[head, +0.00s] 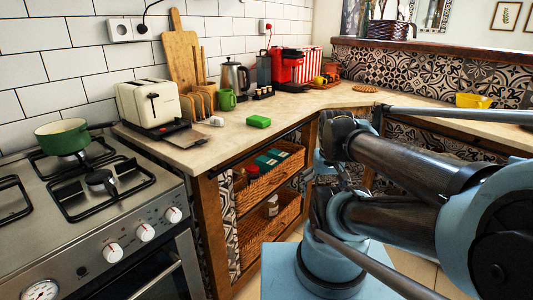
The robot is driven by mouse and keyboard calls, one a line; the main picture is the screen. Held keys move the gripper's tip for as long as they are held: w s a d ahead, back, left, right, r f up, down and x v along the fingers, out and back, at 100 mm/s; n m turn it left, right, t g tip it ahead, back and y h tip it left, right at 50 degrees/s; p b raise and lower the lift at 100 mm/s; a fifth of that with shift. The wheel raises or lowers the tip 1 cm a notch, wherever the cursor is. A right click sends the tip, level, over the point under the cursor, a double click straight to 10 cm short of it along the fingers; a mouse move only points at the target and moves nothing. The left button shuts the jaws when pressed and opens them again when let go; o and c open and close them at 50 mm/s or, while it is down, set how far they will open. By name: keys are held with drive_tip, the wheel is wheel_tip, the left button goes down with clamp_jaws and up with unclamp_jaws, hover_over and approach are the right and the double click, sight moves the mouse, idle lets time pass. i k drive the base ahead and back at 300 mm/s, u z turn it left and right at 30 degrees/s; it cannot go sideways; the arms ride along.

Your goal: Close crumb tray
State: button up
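A cream toaster (149,103) stands on the wooden counter at the left, beside the stove. My arm fills the right of the head view, folded, with dark links and blue joints. Its dark end, which appears to be my gripper (341,150), is over the floor area right of the baskets, well apart from the toaster. I cannot make out the fingers clearly, nor whether they are open.
A white block (217,121), green sponge (258,121) and green mug (227,99) are right of the tray. A wooden rack (197,103) stands behind it. The stove bears a green pan (63,137). Wicker baskets (268,181) sit below. Bare counter lies right of the sponge.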

sight(184, 138)
drive_tip(key=z, duration=0.7)
drive_tip(key=k, duration=1.1)
drive_tip(key=u, duration=0.7)
